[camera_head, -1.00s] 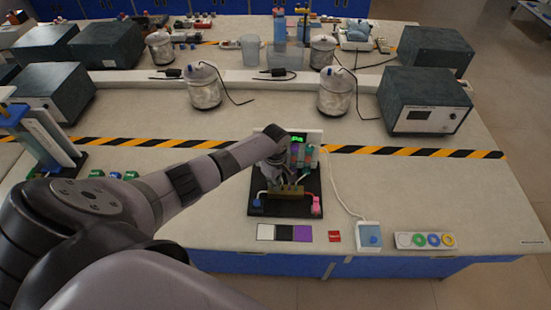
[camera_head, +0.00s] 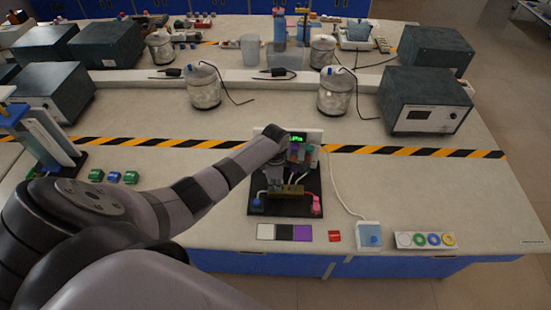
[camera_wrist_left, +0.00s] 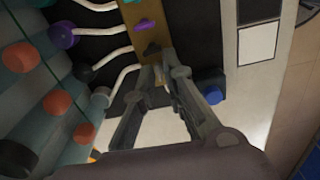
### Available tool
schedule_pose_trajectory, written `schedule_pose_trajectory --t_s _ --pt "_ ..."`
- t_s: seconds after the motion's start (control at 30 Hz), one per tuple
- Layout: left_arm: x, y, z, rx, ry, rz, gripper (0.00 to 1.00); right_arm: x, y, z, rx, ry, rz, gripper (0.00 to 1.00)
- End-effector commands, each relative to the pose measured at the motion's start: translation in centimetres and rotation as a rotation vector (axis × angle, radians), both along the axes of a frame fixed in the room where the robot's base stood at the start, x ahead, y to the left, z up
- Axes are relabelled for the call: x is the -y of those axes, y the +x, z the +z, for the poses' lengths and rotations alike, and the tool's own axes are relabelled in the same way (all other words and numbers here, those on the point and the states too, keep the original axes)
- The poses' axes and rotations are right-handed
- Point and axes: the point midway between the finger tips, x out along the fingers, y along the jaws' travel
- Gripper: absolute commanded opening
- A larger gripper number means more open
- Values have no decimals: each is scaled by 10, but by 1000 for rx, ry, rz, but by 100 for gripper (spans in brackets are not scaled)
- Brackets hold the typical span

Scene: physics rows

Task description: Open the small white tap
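A black stand (camera_head: 284,207) on the bench carries a brass bar (camera_head: 287,190) with small taps, fed by white tubes from coloured knobs. The wrist view shows the brass bar (camera_wrist_left: 146,10) with a purple tap (camera_wrist_left: 145,23) and a black tap (camera_wrist_left: 152,48). A pale grey-white knob (camera_wrist_left: 101,97) ends one tube. My left gripper (camera_head: 275,180) is over the bar's left part; its fingertips (camera_wrist_left: 158,82) are close together beside the bar's end, past the black tap. The small white tap is not clear there, partly hidden by the fingers. Whether they touch it cannot be told. My right gripper is out of view.
A blue clip (camera_head: 256,203) and a pink clip (camera_head: 316,203) flank the bar. Colour cards (camera_head: 285,233), a red tag (camera_head: 334,236), a blue-topped box (camera_head: 369,235) and a ring strip (camera_head: 425,240) lie along the front. The bench right of the stand is mostly clear.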

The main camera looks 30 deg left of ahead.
Motion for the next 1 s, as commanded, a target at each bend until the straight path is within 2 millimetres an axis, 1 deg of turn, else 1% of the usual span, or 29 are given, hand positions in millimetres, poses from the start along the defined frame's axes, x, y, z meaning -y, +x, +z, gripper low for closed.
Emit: schedule_pose_trajectory --t_s 0.27,1.0 --pt "0 1 4 4 0 -3 11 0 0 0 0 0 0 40" --pt "0 1 63 4 0 -4 11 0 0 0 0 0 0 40"
